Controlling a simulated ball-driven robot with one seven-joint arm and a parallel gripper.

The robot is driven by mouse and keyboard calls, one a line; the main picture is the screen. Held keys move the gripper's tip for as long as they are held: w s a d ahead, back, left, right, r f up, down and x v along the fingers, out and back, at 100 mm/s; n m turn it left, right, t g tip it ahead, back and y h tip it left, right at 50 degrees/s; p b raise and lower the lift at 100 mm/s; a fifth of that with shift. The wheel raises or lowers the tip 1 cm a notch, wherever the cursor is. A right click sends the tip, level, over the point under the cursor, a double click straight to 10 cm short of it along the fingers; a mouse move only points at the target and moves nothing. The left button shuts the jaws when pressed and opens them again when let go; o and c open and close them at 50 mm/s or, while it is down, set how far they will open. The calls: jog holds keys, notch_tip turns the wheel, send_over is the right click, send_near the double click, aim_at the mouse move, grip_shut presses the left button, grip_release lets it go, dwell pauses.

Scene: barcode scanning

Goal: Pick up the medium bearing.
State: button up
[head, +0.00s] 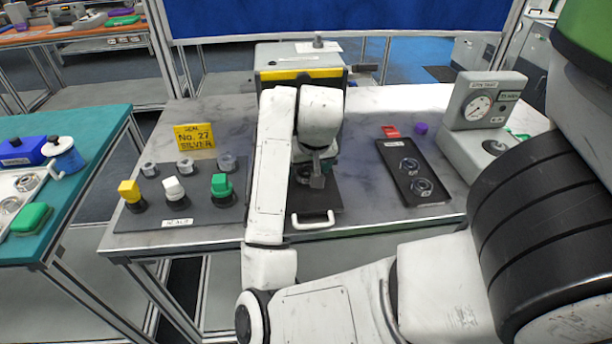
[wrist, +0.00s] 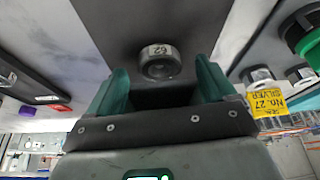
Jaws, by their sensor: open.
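My gripper (head: 316,175) is over a dark mat (head: 325,205) in the middle of the table, partly hidden by its own arm. In the wrist view its two green fingers (wrist: 160,75) stand apart and empty. A round metal bearing (wrist: 160,63) with a pale label, seemingly starting "62", lies on the dark surface just beyond the fingertips, roughly centred between them. In the head view the bearing is mostly hidden under the gripper. No view lets me tell which size each is.
A grey dial gauge (head: 480,105) stands at right. A purple cap (head: 421,128) lies behind the tray. A white handle (head: 313,222) fronts the mat.

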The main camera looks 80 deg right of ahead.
jog(key=shift+w+d+f, duration=0.1)
jog(key=shift+d+f, duration=0.1)
jog(key=shift+f, duration=0.3)
jog(key=shift+c, duration=0.3)
jog(key=c, duration=1.2)
